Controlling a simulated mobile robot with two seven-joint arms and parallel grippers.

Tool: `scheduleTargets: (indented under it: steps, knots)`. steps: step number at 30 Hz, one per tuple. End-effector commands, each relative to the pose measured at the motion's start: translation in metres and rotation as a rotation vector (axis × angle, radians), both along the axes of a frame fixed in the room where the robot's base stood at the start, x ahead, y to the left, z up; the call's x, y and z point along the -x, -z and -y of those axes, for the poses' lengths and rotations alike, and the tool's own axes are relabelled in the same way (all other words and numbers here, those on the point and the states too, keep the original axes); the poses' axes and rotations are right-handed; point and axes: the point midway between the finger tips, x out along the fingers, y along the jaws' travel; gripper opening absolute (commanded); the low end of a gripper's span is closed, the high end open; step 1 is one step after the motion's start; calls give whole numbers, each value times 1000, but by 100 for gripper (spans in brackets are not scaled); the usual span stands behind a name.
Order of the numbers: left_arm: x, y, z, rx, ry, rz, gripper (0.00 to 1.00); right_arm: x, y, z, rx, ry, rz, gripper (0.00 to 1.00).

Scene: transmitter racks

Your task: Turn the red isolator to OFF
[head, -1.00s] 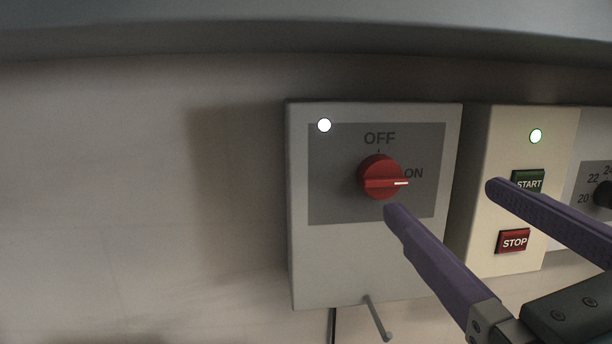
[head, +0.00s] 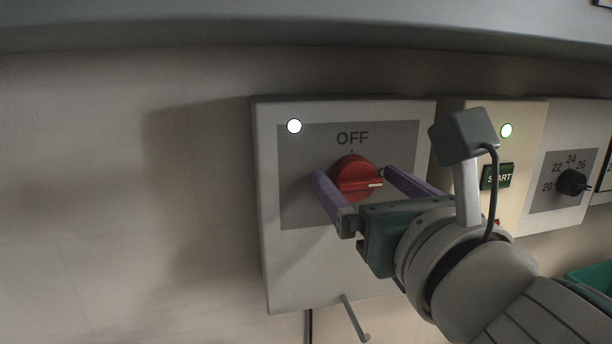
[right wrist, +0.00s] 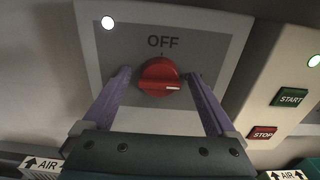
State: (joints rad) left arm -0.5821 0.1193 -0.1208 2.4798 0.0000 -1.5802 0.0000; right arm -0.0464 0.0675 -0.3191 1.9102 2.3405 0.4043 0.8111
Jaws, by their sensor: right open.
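The red isolator (head: 354,177) is a round knob with a raised grip bar on a grey box (head: 275,260). Its white pointer mark faces right, away from the OFF label above it; the ON label is hidden behind my gripper in the head view. My right gripper (head: 352,174) is open, with its purple fingers on either side of the knob. In the right wrist view the knob (right wrist: 159,77) sits between the open fingertips (right wrist: 158,73), with gaps visible on both sides. I cannot tell whether the fingertips reach its depth. My left gripper is not in view.
A cream box with a green START button (head: 497,177) and a red STOP button (right wrist: 263,133) stands right of the isolator box. Further right is a black dial (head: 571,182). A lever (head: 355,318) sticks out below the isolator box. The wall at left is bare.

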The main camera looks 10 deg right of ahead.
Motion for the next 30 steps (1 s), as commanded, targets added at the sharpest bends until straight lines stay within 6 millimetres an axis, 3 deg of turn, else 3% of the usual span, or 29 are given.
scheduleTargets:
  steps: [5,27,30]
  knots:
    - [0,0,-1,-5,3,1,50,0,0,0,0,0,0,92]
    - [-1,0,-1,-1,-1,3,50,0,0,0,0,-1,0,9]
    - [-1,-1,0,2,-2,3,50,0,0,0,2,-1,0,8]
